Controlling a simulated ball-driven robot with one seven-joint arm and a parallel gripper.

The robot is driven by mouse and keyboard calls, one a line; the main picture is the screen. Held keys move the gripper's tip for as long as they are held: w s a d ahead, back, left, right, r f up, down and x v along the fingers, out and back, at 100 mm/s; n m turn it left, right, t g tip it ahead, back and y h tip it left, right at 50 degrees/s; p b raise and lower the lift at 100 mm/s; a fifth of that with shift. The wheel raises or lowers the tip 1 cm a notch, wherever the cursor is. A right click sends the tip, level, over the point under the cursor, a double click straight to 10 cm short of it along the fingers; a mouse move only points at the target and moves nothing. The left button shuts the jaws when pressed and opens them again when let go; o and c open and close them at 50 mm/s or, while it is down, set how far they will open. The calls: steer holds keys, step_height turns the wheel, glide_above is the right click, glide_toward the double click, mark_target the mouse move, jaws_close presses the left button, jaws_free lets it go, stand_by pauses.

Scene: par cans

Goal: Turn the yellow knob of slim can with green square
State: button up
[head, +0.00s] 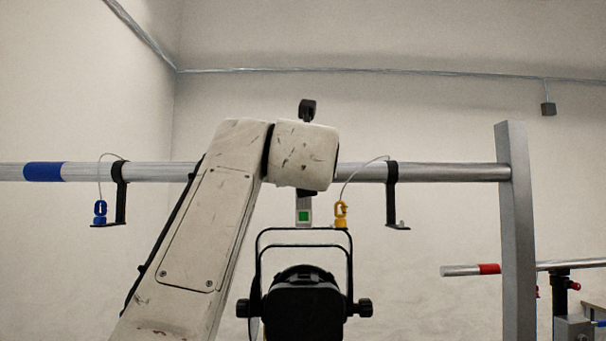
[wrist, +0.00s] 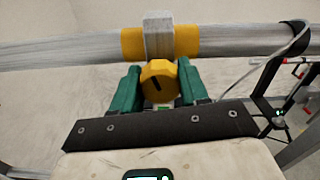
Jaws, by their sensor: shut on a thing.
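The yellow knob (wrist: 158,84) is in the wrist view, right below a silver clamp (wrist: 158,36) on the bar. It carries a black mark. My gripper (wrist: 159,85) has green fingers, one on each side of the knob, and is shut on it. In the head view my arm hides the knob and the gripper. A green square (head: 303,216) on a pale tag hangs just below the arm. Under it is a black can (head: 301,306) with a double yoke and side knobs.
A horizontal silver bar (head: 440,172) runs behind my arm to a grey post (head: 516,230). Black brackets with a blue clip (head: 100,212) and a yellow clip (head: 341,214) hang from it. Another bar with a red band (head: 489,269) is at the right.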

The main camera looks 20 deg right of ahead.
steer(key=shift+f+m, duration=0.1)
steer(key=shift+m, duration=0.2)
stand_by(0.4)
steer(key=o, duration=1)
steer(key=shift+o, duration=0.2)
steer(key=shift+d, duration=0.1)
